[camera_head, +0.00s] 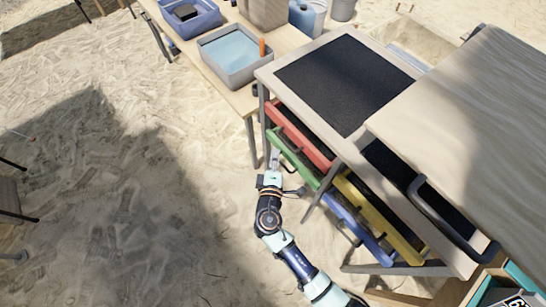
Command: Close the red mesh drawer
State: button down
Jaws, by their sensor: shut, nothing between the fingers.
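The red mesh drawer (300,137) is in the left bay of the cabinet, under the tabletop. Its red front stands out past the tabletop edge, with a dark strip of its inside showing behind it, so it looks partly open. My gripper (274,158) is at the left end of the drawer fronts, close to the red front and the green drawer (293,161) below it. The fingers are shut and empty. I cannot tell whether they touch a drawer.
A yellow drawer (378,218) and a blue drawer (352,224) also stick out, lower right. A table with a water-filled grey bin (246,82) stands behind left. A large wooden lid with a dark handle (437,215) overhangs the right side. Sand at left is mostly clear.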

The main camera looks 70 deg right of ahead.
jog(key=p+v, duration=0.1)
jog(key=v, duration=0.9)
jog(key=shift+a, duration=0.2)
jog(key=shift+w, duration=0.1)
jog(key=w+a+r+m+t+y, duration=0.4)
jog(key=w+a+r+y, duration=0.3)
jog(key=w+a+r, duration=0.35)
jog(key=w+a+r+n+t+y+p, duration=0.25)
jog(key=a+r+t+y, duration=0.25)
jog(key=a+r+y, duration=0.75)
jog(key=a+r+h+p, duration=0.3)
jog(key=r+h+p, duration=0.1)
jog(key=r+p, duration=2.7)
jog(key=shift+s+a+r+g+p, duration=0.2)
jog(key=shift+r+g+p, duration=0.15)
jog(key=shift+r, duration=0.35)
